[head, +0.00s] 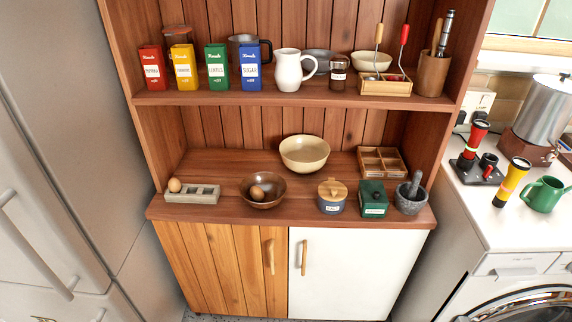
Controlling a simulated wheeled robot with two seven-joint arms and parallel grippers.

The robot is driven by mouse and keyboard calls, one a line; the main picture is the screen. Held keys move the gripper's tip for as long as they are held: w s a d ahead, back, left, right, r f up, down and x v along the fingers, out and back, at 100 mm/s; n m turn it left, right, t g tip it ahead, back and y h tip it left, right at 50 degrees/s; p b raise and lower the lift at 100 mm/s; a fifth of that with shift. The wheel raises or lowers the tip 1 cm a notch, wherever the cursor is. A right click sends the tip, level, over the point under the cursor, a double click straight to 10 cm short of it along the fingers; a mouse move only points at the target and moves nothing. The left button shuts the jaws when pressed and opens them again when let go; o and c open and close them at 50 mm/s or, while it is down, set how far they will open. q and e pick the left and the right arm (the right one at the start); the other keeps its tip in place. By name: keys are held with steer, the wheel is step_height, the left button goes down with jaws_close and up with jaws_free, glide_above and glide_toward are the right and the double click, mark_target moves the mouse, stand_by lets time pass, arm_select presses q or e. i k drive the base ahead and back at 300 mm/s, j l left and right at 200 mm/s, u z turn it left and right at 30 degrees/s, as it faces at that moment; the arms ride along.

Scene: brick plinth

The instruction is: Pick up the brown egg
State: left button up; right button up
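A light brown egg (174,185) sits at the left end of a grey holder (205,188) with hollows, on the left of the lower counter. A darker brown egg-like object (257,192) lies inside a brown bowl (276,202), right of the holder; the bowl's near wall partly hides it. I cannot tell which of the two is the task's brown egg. Neither of my grippers shows in the head view.
A cream bowl (304,155) stands behind. A lidded jar (332,198), green box (373,199), mortar (411,200) and divided wooden tray (381,149) fill the counter's right. The upper shelf (200,98) overhangs the back. Bare wood lies behind the grey holder.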

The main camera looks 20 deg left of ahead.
mark_target(174, 184)
steer(key=u, duration=1.25)
